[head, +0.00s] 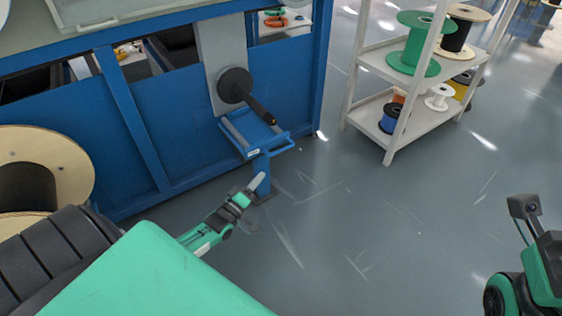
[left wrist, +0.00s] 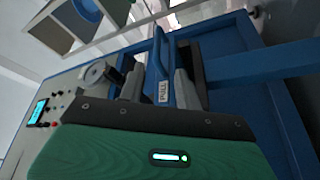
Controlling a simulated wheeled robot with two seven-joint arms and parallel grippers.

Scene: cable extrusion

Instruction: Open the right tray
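The blue tray (head: 236,137) sits low on the front of the blue machine, under a black spool. Its blue handle (head: 277,146) sticks out at the front. My left gripper (head: 253,184) is just below and in front of the handle in the head view. In the left wrist view, the left gripper (left wrist: 158,88) has its two fingers apart, with the handle (left wrist: 159,55) and its PULL label beyond and between them. I cannot tell whether a finger touches it. Part of my right arm shows at the right edge of the head view; its fingers are not clear.
A black spool with a dark rod (head: 235,86) is mounted above the tray. A blue post (head: 262,174) stands under it. A large wooden reel (head: 70,160) is at the left. A white shelf (head: 420,118) with several spools stands at the right. The floor between is clear.

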